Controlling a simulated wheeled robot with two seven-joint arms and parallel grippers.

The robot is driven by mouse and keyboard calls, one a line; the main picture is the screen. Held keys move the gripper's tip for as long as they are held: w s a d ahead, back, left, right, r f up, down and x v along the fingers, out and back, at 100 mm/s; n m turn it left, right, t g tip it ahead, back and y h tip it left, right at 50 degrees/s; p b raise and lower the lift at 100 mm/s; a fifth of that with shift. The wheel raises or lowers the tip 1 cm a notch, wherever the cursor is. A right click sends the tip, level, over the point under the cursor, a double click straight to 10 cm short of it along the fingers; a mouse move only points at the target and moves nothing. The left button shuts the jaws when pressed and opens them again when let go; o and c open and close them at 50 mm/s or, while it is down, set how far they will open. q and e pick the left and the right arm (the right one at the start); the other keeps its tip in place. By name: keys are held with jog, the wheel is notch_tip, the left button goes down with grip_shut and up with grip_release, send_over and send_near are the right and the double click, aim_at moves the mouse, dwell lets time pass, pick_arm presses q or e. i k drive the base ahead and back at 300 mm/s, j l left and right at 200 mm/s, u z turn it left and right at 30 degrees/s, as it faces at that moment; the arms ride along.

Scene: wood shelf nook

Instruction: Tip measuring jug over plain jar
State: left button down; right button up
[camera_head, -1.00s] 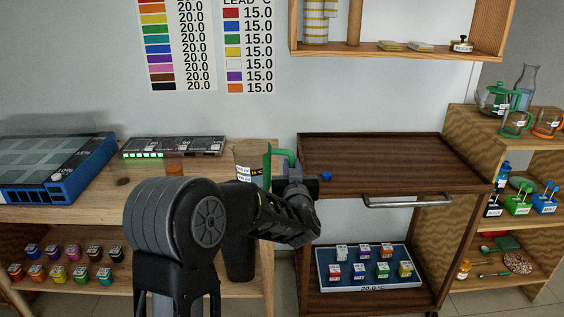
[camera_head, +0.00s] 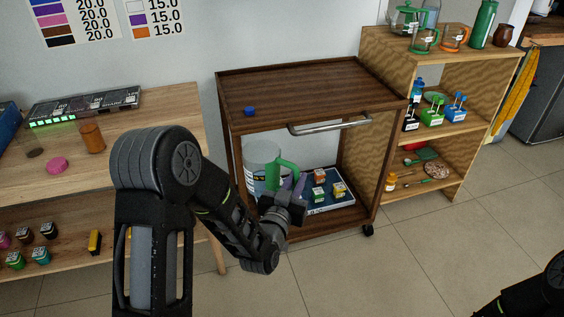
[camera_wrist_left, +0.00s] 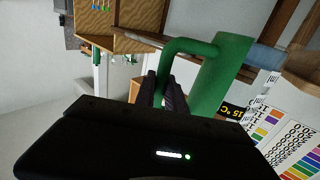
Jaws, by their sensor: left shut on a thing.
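My left gripper (camera_head: 290,198) is shut on the handle. The left wrist view shows the green handle (camera_wrist_left: 186,46) between the fingers (camera_wrist_left: 162,88). A small amber jar (camera_head: 92,138) with no readable label stands on the left table, apart from the jug; I cannot tell if it is the plain jar. My right gripper is out of view.
A pink round piece (camera_head: 57,165) and a dark disc (camera_head: 34,153) lie near the amber jar. A blue cap (camera_head: 249,111) sits on the cart top (camera_head: 310,90), otherwise bare. A tray (camera_head: 335,203) of small cubes is on the cart's lower shelf.

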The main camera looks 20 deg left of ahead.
aim_at(80, 111)
jog(key=u, duration=1.2)
jog(key=i+l, duration=0.2)
jog(key=l, duration=0.15)
jog(key=i+l, duration=0.25)
